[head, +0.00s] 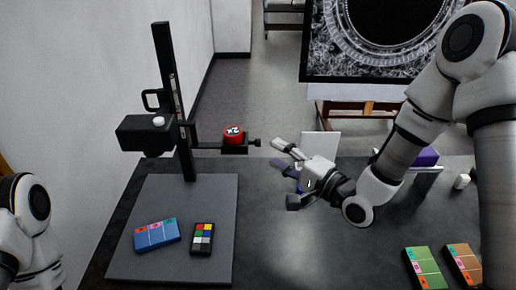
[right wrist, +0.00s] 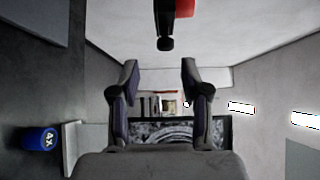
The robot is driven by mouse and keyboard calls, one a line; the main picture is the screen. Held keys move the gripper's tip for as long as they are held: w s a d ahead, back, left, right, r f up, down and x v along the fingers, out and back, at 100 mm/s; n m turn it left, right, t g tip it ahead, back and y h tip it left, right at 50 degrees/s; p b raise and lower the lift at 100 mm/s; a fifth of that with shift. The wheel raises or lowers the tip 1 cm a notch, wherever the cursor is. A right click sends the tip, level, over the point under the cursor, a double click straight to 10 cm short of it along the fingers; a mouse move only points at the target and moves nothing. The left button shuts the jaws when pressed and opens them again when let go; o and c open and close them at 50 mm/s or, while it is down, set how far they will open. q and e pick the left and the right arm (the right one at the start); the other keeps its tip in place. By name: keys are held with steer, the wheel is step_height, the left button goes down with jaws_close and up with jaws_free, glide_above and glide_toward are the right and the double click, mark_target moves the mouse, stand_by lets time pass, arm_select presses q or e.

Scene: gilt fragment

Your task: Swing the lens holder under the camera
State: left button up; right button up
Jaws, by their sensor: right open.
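The lens holder (head: 235,149) is a short black arm on the upright column, carrying a red lens marked 2X (head: 233,132) and ending in a small dark knob (head: 256,142). It sticks out to the right of the column. The black camera (head: 146,134) hangs on the column's left side, so the lens is beside it, not below it. My right gripper (head: 281,155) is open and empty, just right of the knob and apart from it. In the right wrist view the knob (right wrist: 165,43) shows ahead, centred beyond the fingertips (right wrist: 160,70). My left gripper is out of view.
A blue card (head: 156,235) and a colour checker (head: 202,238) lie on the grey baseboard (head: 175,194). Green (head: 424,267) and orange (head: 462,263) cards lie at the front right. A blue 4X lens (right wrist: 38,140) shows in the wrist view. A large screen (head: 375,40) stands behind.

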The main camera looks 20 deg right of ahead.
mark_target(258, 140)
steer(key=x, duration=0.2)
steer(key=p+x, duration=0.1)
steer(key=x, duration=0.1)
steer(key=a+r+p+x, duration=0.1)
steer(key=x, duration=0.1)
steer(key=shift+s, duration=0.1)
steer(key=shift+w+f, duration=0.25)
steer(key=shift+w, duration=0.05)
steer(key=shift+s+r, duration=0.1)
steer(key=shift+s, duration=0.1)
jaws_close()
